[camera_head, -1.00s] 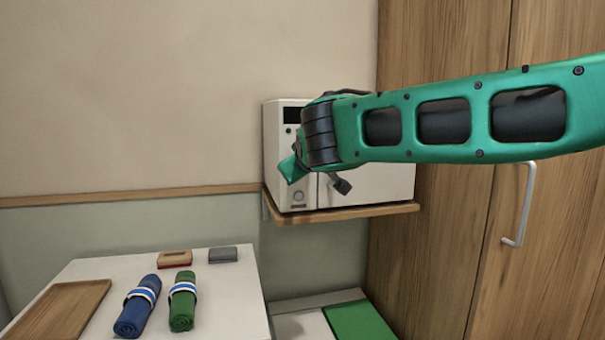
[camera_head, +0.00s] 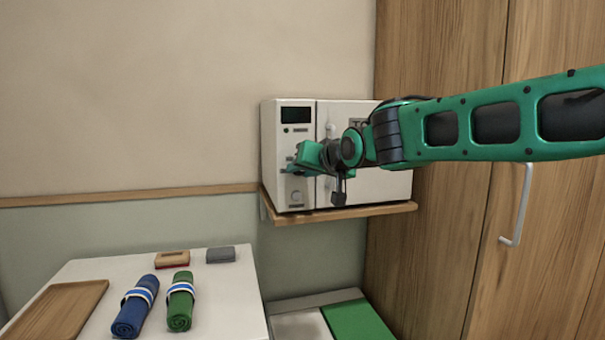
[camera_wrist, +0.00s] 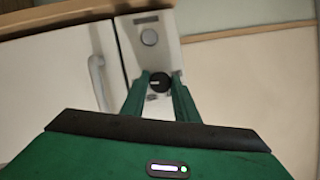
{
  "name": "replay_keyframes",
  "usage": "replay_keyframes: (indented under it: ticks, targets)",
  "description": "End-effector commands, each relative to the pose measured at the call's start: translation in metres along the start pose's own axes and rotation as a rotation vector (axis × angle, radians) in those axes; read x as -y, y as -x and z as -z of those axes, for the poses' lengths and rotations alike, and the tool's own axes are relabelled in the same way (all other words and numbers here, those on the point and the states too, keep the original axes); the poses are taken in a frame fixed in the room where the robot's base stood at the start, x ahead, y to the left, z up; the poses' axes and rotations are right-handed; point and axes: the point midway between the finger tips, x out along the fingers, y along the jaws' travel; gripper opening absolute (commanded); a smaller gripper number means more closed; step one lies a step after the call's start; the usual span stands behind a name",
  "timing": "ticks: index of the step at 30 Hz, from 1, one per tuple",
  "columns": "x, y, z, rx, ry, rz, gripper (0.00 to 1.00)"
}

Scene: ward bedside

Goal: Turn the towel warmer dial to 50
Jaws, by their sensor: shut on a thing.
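The white towel warmer (camera_head: 370,187) stands on a wooden wall shelf, with a dark display (camera_head: 296,114) at the top of its left control panel. My gripper (camera_head: 294,167) is at the middle of that panel and hides the dial in the head view. In the wrist view, the black dial (camera_wrist: 159,82) sits between the fingertips of my gripper (camera_wrist: 160,84), which is shut on it. A pale mark shows on the dial's face. The scale and the display's reading are too small to read.
A round grey button (camera_wrist: 149,37) is on the same panel, near the shelf. The warmer's door handle (camera_wrist: 99,82) is beside the panel. A white table (camera_head: 215,296) below holds a wooden tray (camera_head: 58,308) and rolled blue (camera_head: 136,307) and green (camera_head: 180,302) towels.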

Motion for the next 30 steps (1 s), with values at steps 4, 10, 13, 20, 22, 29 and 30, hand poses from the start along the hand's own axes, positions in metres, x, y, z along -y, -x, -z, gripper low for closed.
replay_keyframes:
  ticks: [4,10,13,20,22,29,30]
  targets:
    - [-0.0065,-0.0018,-0.005,0.006,-0.052,0.009,0.05]
    - [-0.0061,-0.0019,-0.0055,0.004,-0.084,0.022,0.05]
    - [-0.0059,-0.0019,-0.0055,0.004,-0.088,0.024,0.05]
    - [-0.0058,-0.002,-0.0054,0.003,-0.089,0.025,0.05]
    - [-0.0057,-0.002,-0.0054,0.003,-0.088,0.025,0.05]
    - [-0.0034,-0.0012,-0.0033,-0.001,-0.087,0.029,0.46]
    - [-0.003,-0.0011,-0.0029,-0.002,-0.087,0.03,0.46]
